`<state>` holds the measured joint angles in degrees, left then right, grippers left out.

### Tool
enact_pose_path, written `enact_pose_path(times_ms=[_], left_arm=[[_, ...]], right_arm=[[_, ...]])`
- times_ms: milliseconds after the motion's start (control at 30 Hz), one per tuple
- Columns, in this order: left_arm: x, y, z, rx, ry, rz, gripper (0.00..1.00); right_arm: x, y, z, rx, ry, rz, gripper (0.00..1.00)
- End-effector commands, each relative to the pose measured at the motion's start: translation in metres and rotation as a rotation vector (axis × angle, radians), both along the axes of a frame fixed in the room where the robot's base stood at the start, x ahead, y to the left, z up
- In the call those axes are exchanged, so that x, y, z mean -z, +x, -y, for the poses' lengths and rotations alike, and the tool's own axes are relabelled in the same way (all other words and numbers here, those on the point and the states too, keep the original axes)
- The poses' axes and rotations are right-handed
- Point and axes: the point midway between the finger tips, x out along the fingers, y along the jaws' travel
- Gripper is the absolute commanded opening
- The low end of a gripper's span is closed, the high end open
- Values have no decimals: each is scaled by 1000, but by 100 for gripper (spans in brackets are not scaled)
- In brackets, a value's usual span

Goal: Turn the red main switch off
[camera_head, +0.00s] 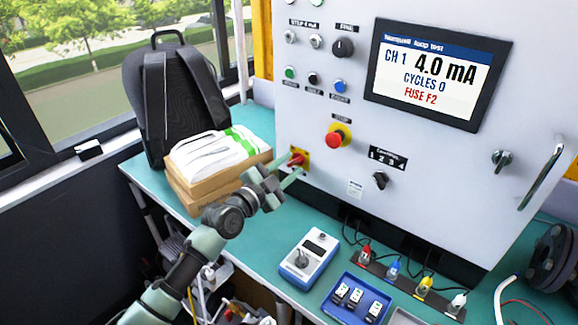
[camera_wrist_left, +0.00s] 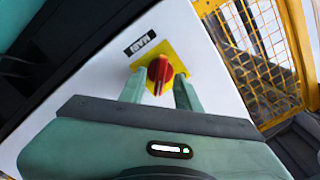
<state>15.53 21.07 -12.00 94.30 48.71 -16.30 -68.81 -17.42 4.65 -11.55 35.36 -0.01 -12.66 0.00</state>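The red main switch (camera_head: 297,158) sits on a yellow plate low on the left side of the grey panel's front. In the left wrist view the red knob (camera_wrist_left: 159,71) lies between and just beyond my finger tips, with a label reading MAIN above it. Its handle looks close to vertical in that view. My left gripper (camera_head: 292,174) is open, with one finger on each side of the knob; it also shows in the left wrist view (camera_wrist_left: 160,92). I cannot tell whether the fingers touch the knob. My right gripper is not in view.
A red stop button (camera_head: 338,136) on yellow sits right of the switch. Cardboard boxes (camera_head: 190,196) with a white package and a black backpack (camera_head: 165,95) stand left of my arm. A blue-white device (camera_head: 309,258) and a blue tray (camera_head: 340,311) lie on the green bench.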

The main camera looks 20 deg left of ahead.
Motion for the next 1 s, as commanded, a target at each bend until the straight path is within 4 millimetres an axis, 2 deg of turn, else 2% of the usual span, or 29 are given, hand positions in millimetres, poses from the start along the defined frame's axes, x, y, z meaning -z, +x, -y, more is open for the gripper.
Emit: enact_pose_path(times_ms=[200,233,333,733,1000], left_arm=[[0,0,0,0,-1,0,33],[0,0,0,0,-1,0,27],[0,0,0,0,-1,0,0],[0,0,0,1,-31,-12,0],[0,0,0,1,-174,-63,0]], right_arm=[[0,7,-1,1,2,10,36],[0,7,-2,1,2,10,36],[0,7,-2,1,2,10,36],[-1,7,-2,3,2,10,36],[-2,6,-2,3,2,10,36]])
